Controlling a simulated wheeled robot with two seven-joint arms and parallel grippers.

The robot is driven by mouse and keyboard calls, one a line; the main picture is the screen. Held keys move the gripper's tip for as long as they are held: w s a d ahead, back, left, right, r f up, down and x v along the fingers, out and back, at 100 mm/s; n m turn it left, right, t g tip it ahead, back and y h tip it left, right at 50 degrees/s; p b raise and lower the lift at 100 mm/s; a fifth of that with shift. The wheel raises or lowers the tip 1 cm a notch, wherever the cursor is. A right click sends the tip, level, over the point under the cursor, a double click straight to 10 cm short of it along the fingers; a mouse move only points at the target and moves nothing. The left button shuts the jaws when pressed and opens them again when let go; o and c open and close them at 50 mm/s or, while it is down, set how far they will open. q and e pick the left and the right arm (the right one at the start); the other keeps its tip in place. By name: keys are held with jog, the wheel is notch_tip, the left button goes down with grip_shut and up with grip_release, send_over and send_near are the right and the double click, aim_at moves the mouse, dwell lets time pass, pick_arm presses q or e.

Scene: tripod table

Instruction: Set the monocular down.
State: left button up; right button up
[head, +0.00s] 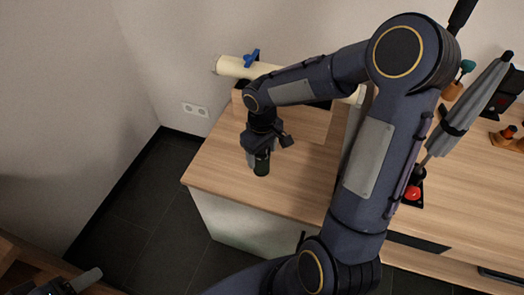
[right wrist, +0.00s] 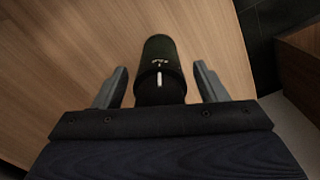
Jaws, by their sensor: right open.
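The monocular (head: 262,165) is a dark green-black cylinder near the left end of the wooden tabletop (head: 225,160). It appears upright on the wood, though its base contact is not clear. In the right wrist view the monocular (right wrist: 160,60) shows small white marks and lies between the two grey fingers. My right gripper (head: 260,153) is open, with a visible gap between each finger and the monocular. My left gripper (head: 84,281) shows only partly at the bottom left of the head view, away from the table; its jaw opening is unclear.
A cream tube (head: 232,67) with a blue part lies at the back of the table. A folded grey umbrella (head: 470,105) and a red ball-shaped item (head: 412,193) are to the right. The wood left of the monocular is clear. My right arm hides the middle.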

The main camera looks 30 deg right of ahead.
notch_tip(320, 180, up, 12)
jog(key=shift+f+p, duration=0.15)
jog(key=shift+p, duration=1)
jog(key=s+a+r+m+t+y, duration=0.1)
jog(key=s+a+m+t+y, duration=0.1)
jog(key=s, duration=0.6)
jog(key=s+a+r+m+t+y, duration=0.1)
jog(key=s+a+r+m+t, duration=0.1)
jog(key=s, duration=0.7)
jog(key=shift+s+a+r+m+t+y, duration=0.25)
jog(key=shift+a+t+y, duration=0.2)
jog(key=shift+t, duration=0.35)
